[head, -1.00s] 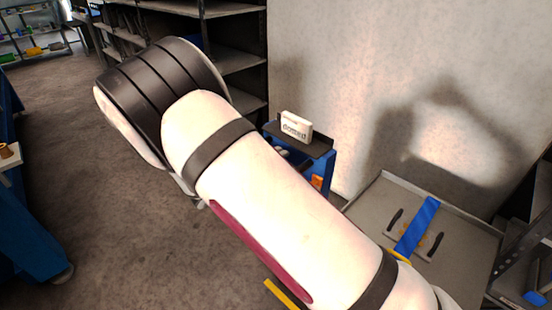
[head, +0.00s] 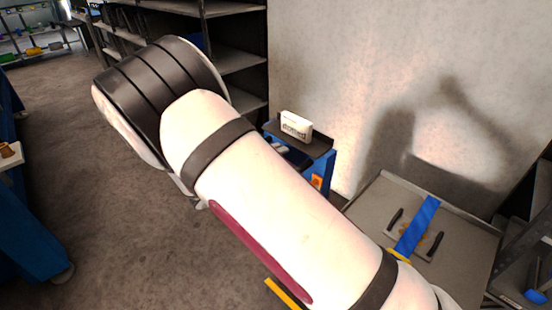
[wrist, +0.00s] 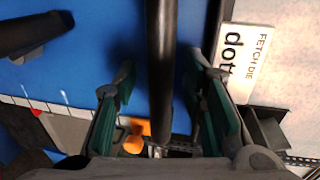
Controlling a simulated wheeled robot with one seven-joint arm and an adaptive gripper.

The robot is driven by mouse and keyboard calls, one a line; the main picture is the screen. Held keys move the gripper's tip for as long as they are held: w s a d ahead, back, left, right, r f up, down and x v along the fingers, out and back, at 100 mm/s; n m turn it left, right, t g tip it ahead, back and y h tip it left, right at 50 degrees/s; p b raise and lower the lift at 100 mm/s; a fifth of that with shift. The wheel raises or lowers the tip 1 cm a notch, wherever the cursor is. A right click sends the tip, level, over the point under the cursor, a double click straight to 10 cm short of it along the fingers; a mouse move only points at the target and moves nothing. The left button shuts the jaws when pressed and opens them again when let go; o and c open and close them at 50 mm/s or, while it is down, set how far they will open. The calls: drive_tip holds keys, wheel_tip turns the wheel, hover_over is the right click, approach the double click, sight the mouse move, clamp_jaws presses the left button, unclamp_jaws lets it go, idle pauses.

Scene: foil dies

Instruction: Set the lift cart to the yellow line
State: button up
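The grey platform (head: 465,235), probably the lift cart's top, lies at lower right in the head view. A yellow strip (head: 283,293) shows below my arm, partly hidden; I cannot tell if it is the yellow line. In the wrist view my gripper (wrist: 168,110) has its two green fingers apart, with a black bar (wrist: 161,70) between them and visible gaps on both sides. Behind is a blue surface (wrist: 95,75). A pale scale (wrist: 50,108) with a small red mark shows at left. The head view hides my fingers behind my arm.
A plate with two black handles (head: 436,243) and a blue strap (head: 418,226) lies on the platform. A blue stand (head: 326,170) bears a white sign (head: 296,126). An orange knob (wrist: 134,143) sits below the bar.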

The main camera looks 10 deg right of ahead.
drive_tip(key=v, duration=1.1)
drive_tip(key=shift+s+a, duration=0.2)
